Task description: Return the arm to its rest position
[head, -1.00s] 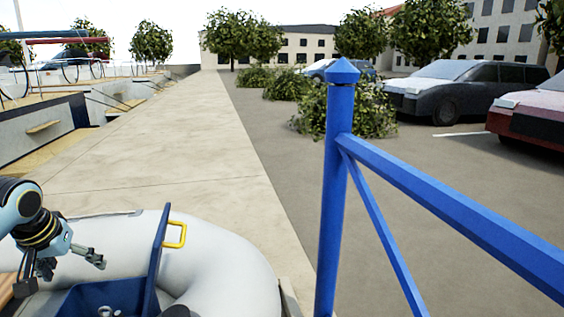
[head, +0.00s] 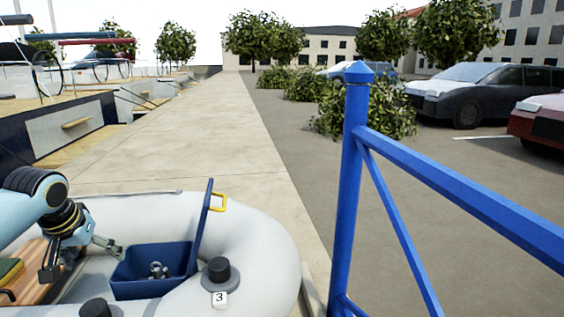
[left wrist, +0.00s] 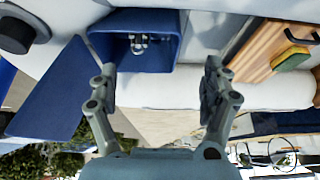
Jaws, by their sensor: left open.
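My left gripper (head: 92,258) is at the lower left of the head view, over the grey inflatable boat and to the left of a blue bin. In the left wrist view my left gripper (left wrist: 158,85) has its two fingers wide apart with nothing between them. The blue bin (head: 135,287) has its lid raised and metal shackle-like pieces (head: 158,270) inside. The bin (left wrist: 108,40) also shows beyond the fingers in the left wrist view. My right gripper is in neither view.
A wooden board (head: 38,285) with a green-yellow sponge (head: 10,272) lies at left. A blue railing (head: 350,190) stands at right. The pavement (head: 190,140) is clear.

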